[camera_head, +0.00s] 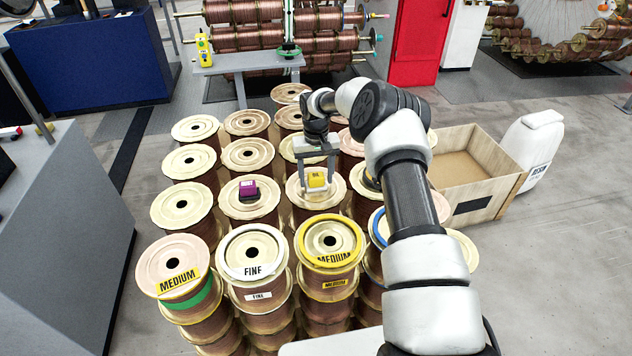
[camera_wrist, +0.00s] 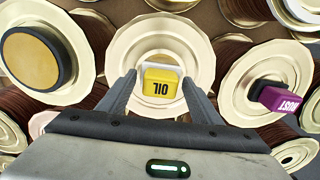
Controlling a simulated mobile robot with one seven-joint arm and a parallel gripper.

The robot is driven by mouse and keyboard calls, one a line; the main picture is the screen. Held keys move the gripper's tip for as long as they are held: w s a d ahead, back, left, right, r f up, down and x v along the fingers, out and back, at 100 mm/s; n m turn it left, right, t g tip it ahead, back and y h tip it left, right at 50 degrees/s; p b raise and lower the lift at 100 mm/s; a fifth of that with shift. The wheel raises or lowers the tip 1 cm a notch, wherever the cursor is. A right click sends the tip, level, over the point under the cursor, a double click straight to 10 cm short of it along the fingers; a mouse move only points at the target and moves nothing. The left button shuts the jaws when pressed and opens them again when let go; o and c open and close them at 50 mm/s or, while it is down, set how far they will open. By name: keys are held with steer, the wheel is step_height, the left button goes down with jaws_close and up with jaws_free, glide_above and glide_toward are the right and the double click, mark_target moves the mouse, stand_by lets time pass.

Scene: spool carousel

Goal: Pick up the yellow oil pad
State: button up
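The yellow oil pad (camera_head: 317,179) is a small block marked "OIL" with a pale edge or handle. It sits on top of a copper wire spool (camera_head: 302,196) in the middle of the group. In the wrist view the oil pad (camera_wrist: 161,83) lies ahead, between and just beyond the fingertips. My gripper (camera_head: 318,186) is over that spool, its fingers on either side of the pad. In the wrist view my gripper (camera_wrist: 163,88) is open, with a gap between each finger and the pad. Whether the fingers touch the spool is hard to tell.
A purple dust pad (camera_head: 249,190) sits on the spool to the left; it also shows in the wrist view (camera_wrist: 285,100). Spools surround the pad closely. Labelled spools (camera_head: 330,243) stand in front. An open wooden crate (camera_head: 468,163) and a white jug (camera_head: 535,145) are at right.

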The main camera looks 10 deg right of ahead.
mark_target(316, 175)
steer(key=c, duration=1)
step_height(316, 175, up, 10)
steer(key=shift+r+b, duration=0.1)
steer(key=shift+b, duration=0.2)
steer(key=shift+o, duration=0.8)
